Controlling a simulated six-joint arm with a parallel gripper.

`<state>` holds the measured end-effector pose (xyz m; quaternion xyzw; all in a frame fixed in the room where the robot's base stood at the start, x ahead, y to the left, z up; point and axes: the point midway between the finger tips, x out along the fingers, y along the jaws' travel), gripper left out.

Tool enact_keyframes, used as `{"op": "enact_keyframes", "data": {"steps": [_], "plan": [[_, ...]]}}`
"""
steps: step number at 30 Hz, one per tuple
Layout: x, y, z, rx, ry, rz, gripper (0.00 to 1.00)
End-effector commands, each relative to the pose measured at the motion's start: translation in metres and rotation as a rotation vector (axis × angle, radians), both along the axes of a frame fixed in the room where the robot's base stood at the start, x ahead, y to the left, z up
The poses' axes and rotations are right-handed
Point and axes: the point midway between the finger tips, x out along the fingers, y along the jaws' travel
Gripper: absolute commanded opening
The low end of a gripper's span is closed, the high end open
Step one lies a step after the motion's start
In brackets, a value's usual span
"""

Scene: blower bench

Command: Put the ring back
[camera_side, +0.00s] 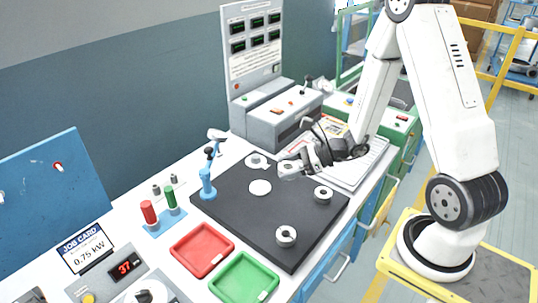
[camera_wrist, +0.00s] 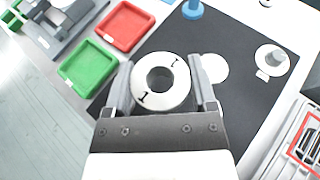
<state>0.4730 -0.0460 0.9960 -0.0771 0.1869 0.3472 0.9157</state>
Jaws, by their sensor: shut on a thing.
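My gripper (camera_wrist: 161,76) is shut on a silver ring (camera_wrist: 161,98) with a round centre hole and dark "1" marks on its face. In the wrist view the ring sits between the two fingers. In the side view my gripper (camera_side: 290,168) holds the ring above the black mat, apart from it. A flat white disc (camera_side: 260,187) lies on the mat beneath; it also shows in the wrist view (camera_wrist: 215,68).
A blue upright tool (camera_side: 207,184) stands at the mat's left edge. A red tray (camera_side: 201,250) and green tray (camera_side: 244,279) lie in front. Red (camera_side: 149,213) and green (camera_side: 170,197) cylinders stand farther left. A grey control box (camera_side: 284,118) stands behind the mat.

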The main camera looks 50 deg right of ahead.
Motion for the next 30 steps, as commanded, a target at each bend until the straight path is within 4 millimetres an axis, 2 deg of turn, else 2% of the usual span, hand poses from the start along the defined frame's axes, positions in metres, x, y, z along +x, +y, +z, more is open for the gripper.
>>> {"op": "enact_keyframes", "data": {"steps": [9, 15, 21, 30], "plan": [[0.044, 0.024, 0.022, -0.009, -0.007, -0.120, 0.00], [0.062, 0.039, 0.035, 0.006, -0.008, -0.190, 0.00], [0.070, 0.046, 0.040, 0.016, -0.008, -0.223, 0.00], [0.069, 0.044, 0.038, 0.018, -0.006, -0.224, 0.00]]}}
